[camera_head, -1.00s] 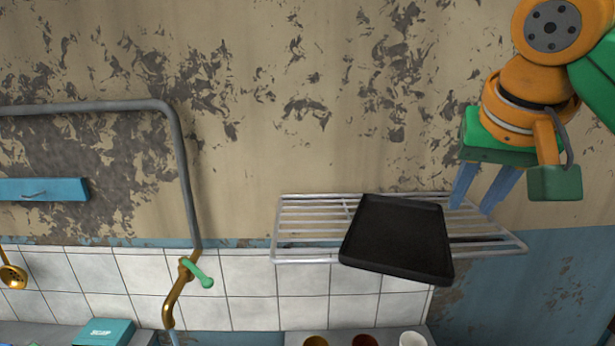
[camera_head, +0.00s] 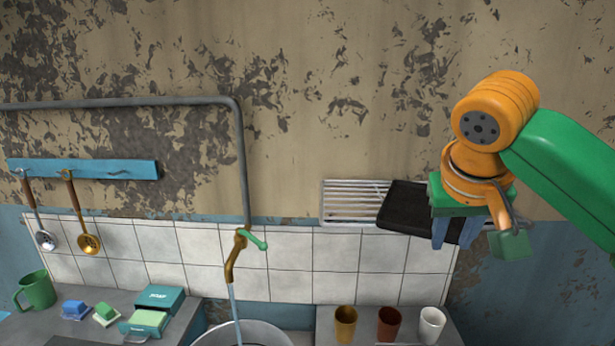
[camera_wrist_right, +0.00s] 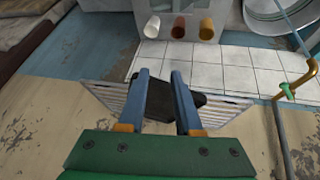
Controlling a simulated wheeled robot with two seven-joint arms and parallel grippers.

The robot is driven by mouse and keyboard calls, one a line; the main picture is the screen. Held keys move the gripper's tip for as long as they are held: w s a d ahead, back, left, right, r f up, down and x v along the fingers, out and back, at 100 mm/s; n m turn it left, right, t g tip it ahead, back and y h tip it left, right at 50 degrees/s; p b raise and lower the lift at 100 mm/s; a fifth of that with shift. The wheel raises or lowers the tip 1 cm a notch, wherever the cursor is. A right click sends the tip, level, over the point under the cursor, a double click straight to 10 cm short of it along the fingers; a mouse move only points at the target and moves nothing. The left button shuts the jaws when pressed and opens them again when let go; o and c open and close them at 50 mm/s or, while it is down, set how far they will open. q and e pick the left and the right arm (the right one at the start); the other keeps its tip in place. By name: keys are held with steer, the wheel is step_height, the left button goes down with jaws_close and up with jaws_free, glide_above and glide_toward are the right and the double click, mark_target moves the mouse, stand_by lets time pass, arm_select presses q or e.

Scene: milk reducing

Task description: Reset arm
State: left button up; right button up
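My right gripper (camera_head: 452,240) hangs at the right of the head view with its blue fingers pointing down. In the right wrist view its fingers (camera_wrist_right: 159,78) are apart, with nothing held between them. A black tray (camera_head: 402,208) lies on the metal wall rack (camera_head: 348,203). The gripper covers the tray's right part in the head view. In the right wrist view the tray (camera_wrist_right: 160,100) shows beyond and between the fingers; I cannot tell whether they touch it. My left gripper is not in view.
A brown-yellow cup (camera_head: 346,323), a red-brown cup (camera_head: 389,323) and a white cup (camera_head: 432,323) stand below the rack. The tap (camera_head: 236,255) runs into a round basin (camera_head: 245,335). Ladles hang from a blue wall rail (camera_head: 95,169). The wall above the rack is clear.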

steer(key=s+a+f+n+g+y, duration=0.1)
steer(key=s+a+f+n+y, duration=0.15)
steer(key=a+f, duration=0.55)
steer(key=s+a+f+n+y, duration=0.2)
steer(key=a+f+n, duration=0.1)
steer(key=f, duration=1)
steer(key=s+a+f+n+g+y, duration=0.1)
steer(key=s+a+f+n+y, duration=0.15)
steer(key=a+f, duration=0.55)
steer(key=s+d+f+m+h, duration=0.4)
steer(key=s+d+f, duration=0.8)
steer(key=s+d, duration=0.35)
steer(key=s+f+g+b, duration=0.1)
steer(key=s+f+b, duration=0.25)
steer(key=f, duration=1.85)
steer(key=s+d+f+g+b, duration=0.1)
steer(key=s+d+f+b, duration=0.1)
steer(key=s+f, duration=0.8)
steer(key=shift+s+n+b, duration=0.2)
steer(key=shift+n+b, duration=0.1)
steer(key=shift+b, duration=0.05)
